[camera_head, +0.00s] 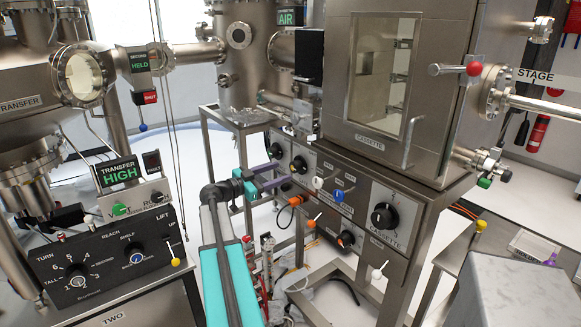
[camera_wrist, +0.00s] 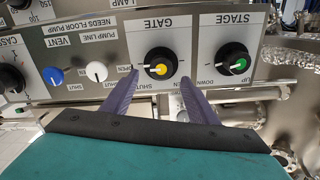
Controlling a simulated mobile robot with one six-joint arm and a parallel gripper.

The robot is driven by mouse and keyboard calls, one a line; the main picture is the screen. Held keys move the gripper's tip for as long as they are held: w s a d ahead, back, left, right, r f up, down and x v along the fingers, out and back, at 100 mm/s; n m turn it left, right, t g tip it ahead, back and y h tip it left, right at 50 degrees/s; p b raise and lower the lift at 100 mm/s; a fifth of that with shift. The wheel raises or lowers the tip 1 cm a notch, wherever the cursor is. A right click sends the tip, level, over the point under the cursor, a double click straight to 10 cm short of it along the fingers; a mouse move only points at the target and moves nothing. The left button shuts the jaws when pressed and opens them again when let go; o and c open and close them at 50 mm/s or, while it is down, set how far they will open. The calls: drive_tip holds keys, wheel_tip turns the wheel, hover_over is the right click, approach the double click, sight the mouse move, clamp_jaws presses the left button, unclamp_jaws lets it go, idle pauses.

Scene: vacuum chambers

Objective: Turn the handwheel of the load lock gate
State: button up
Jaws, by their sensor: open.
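The gate handwheel shows in the wrist view as a round black knob with a yellow centre (camera_wrist: 159,69), under an upside-down GATE label with OPEN and SHUT marks. In the head view it is the second black knob (camera_head: 299,164) from the left on the panel below the load lock chamber. My gripper (camera_wrist: 158,76) is open and empty. Its two purple fingers point at the panel, one on each side of the gate knob in the wrist view. Whether they touch it or stop short of it, I cannot tell. In the head view my gripper (camera_head: 281,172) reaches the panel from the left.
A white switch (camera_wrist: 97,72), a blue vent switch (camera_wrist: 53,76) and the cassette knob (camera_head: 384,215) are on the same panel. A control console (camera_head: 110,262) stands at the left.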

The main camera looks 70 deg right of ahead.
sight(292, 167)
drive_tip(key=shift+p+x, duration=0.6)
drive_tip(key=shift+x, duration=2.25)
drive_tip(key=c, duration=1)
drive_tip(key=shift+d, duration=0.35)
drive_tip(key=shift+c, duration=0.2)
drive_tip(key=shift+a, duration=0.25)
drive_tip(key=shift+f, duration=0.1)
